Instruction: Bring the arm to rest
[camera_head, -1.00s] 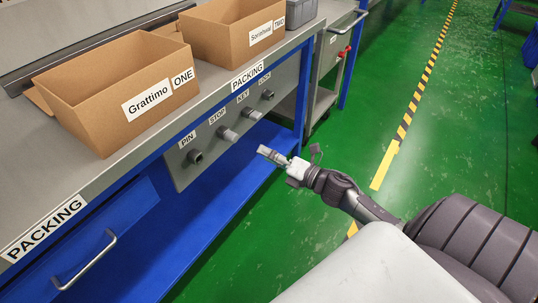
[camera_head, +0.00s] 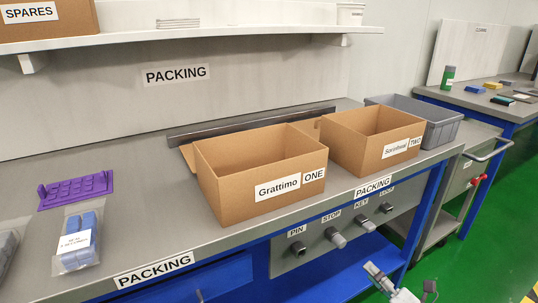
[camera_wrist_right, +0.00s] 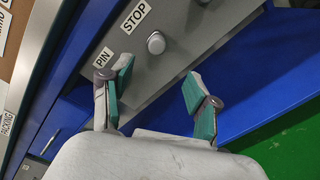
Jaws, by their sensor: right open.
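My right gripper (camera_head: 402,282) shows at the bottom edge of the head view, in front of and below the control panel (camera_head: 312,255). Most of its arm is cut off by the frame. In the right wrist view the gripper (camera_wrist_right: 158,80) has its two teal-padded fingers spread apart with nothing between them. The panel's STOP knob (camera_wrist_right: 156,43) shows beyond the fingers, apart from them. My left gripper is in neither view.
A cart (camera_head: 455,185) stands right. Green floor (camera_head: 485,235) is open there.

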